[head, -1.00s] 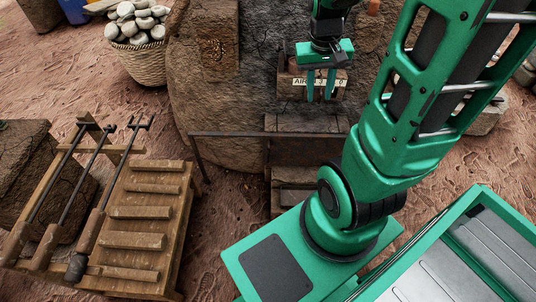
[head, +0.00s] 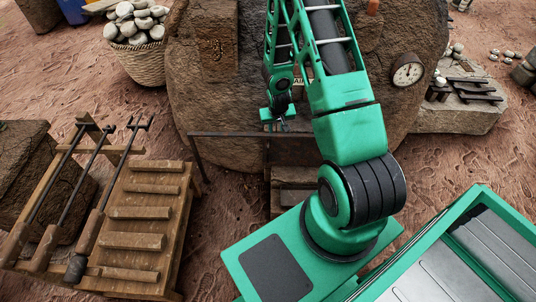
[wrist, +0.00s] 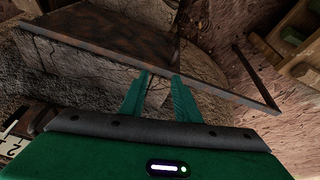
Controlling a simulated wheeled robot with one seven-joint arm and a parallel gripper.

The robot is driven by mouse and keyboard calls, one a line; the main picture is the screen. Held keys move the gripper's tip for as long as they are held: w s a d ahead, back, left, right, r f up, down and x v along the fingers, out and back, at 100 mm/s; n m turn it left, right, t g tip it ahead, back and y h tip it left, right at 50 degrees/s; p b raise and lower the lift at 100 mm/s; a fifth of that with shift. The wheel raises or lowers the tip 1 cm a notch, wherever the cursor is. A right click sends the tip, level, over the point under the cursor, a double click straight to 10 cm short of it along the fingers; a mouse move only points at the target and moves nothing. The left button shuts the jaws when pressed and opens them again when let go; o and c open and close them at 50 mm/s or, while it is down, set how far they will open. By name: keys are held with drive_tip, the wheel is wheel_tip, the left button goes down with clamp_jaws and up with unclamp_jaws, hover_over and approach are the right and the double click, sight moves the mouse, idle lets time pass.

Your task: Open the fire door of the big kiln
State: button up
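The big kiln (head: 215,100) is a large mud dome in the middle of the head view. A rust-brown metal plate (head: 312,152), which looks like the fire door, stands low at its front; it also shows at the top of the wrist view (wrist: 115,30). A thin dark bar (head: 225,134) runs level along the plate's top and out to the left; in the wrist view it slants across the picture (wrist: 225,92). My gripper (head: 278,125) is just above the bar. In the wrist view its two green fingers (wrist: 162,76) are apart, tips close to the bar; contact is unclear.
A white number strip (wrist: 12,135) shows at the wrist view's left. A round gauge (head: 407,72) sits on the kiln's right. Bare ground lies between rack and kiln.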

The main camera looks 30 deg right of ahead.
approach(268, 152)
drive_tip(key=f, duration=0.1)
drive_tip(key=shift+t, duration=0.3)
drive_tip(key=x, duration=1)
drive_tip(key=shift+d+f, duration=0.2)
drive_tip(key=shift+f, duration=0.1)
drive_tip(key=shift+c, duration=0.5)
clamp_jaws()
drive_tip(key=shift+d, duration=0.2)
drive_tip(key=shift+a, duration=0.2)
